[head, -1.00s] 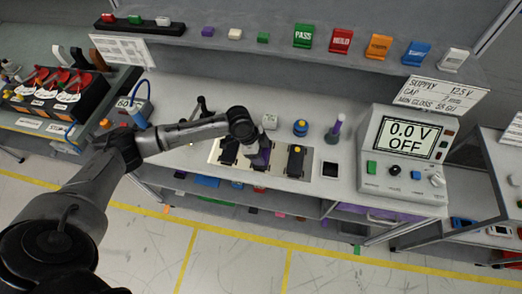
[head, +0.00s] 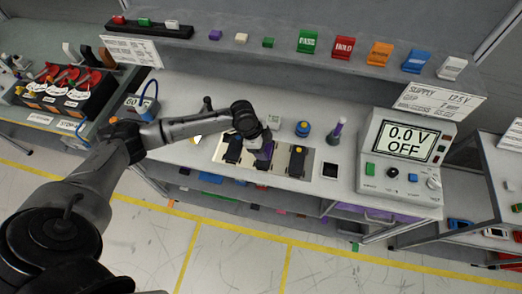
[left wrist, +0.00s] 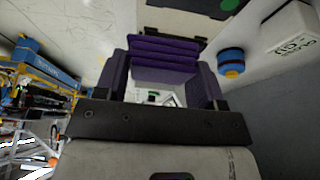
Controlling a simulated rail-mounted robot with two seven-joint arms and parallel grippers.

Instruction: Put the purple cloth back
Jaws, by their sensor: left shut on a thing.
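In the head view a small purple patch (head: 264,151) shows just below the wrist, over the bench's metal plate. My left gripper (head: 262,157), seen from above, points down there between two black fixtures. Contact between the cloth and the plate cannot be told. My right gripper is not in view.
A black fixture with a yellow knob (head: 298,152) stands right of the gripper. A shelf (head: 340,52) with coloured blocks runs behind.

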